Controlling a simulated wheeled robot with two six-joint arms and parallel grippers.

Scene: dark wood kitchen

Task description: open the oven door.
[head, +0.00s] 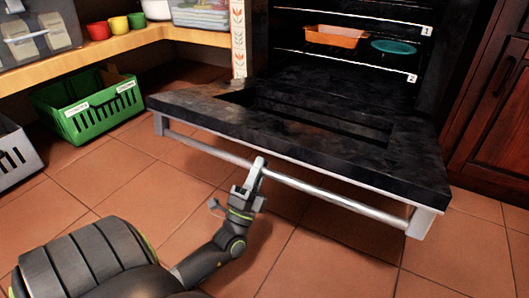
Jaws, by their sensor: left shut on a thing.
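The oven door (330,142) is hinged down and lies about level in front of the oven, its dark inner face up. Its metal bar handle (325,194) runs along the front edge below the door, held by a bracket at each end. My left gripper (256,172) is shut on the handle, left of its middle. The fingertips partly hide the bar there. The oven cavity (350,75) is exposed, with wire racks inside. My right gripper does not show.
An orange dish (335,36) and a teal plate (393,46) sit on an oven rack. A green crate (90,105) stands at left under a wooden shelf (110,47). A grey crate (14,155) is at far left. A wooden cabinet (495,110) is at right. The tiled floor in front is clear.

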